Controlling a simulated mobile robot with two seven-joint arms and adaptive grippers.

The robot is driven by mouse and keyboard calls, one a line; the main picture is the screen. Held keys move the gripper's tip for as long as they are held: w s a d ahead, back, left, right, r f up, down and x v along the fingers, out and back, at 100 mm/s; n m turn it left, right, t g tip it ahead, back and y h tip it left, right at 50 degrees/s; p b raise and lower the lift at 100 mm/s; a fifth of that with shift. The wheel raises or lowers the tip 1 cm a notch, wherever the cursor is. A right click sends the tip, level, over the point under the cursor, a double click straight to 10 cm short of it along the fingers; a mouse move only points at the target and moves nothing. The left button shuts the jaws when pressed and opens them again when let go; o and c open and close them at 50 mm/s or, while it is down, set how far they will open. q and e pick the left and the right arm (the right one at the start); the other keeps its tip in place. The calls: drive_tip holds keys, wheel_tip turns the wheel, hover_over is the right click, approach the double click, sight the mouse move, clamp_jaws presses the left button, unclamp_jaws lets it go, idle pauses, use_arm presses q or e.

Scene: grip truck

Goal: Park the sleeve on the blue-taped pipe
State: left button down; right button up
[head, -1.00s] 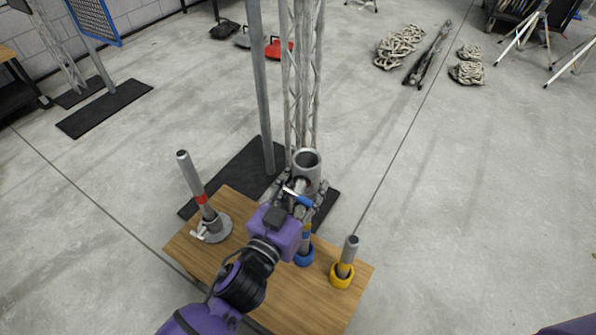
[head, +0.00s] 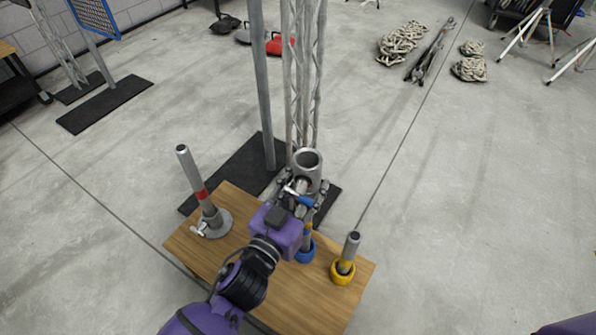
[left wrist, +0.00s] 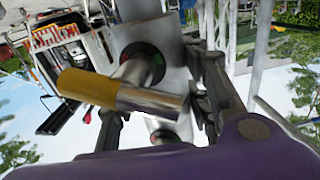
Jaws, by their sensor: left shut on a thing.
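The sleeve (head: 307,161) is a grey metal tube, open at its top, held roughly upright above the table. My left gripper (head: 300,190) is shut on it. In the left wrist view the sleeve's grey wall (left wrist: 172,42) lies between the fingers, with a yellow-and-chrome cylinder (left wrist: 115,92) across the front. The blue-taped pipe (head: 307,236) shows below my gripper, standing in a blue base (head: 305,254). My gripper and the sleeve hide its upper part, so I cannot tell whether its top is inside the sleeve. My right gripper is out of view.
A taller red-taped pipe (head: 195,178) stands on a grey flange at the left of the wooden table (head: 325,300). A short pipe (head: 349,252) in a yellow base stands at the right. A truss tower (head: 303,90) and grey pole (head: 262,90) rise behind.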

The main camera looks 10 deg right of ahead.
use_arm(q)
drive_tip(key=shift+f, duration=0.15)
drive_tip(key=c, duration=0.9)
unclamp_jaws()
drive_tip(key=shift+f, duration=0.2)
drive_tip(key=v, duration=1.2)
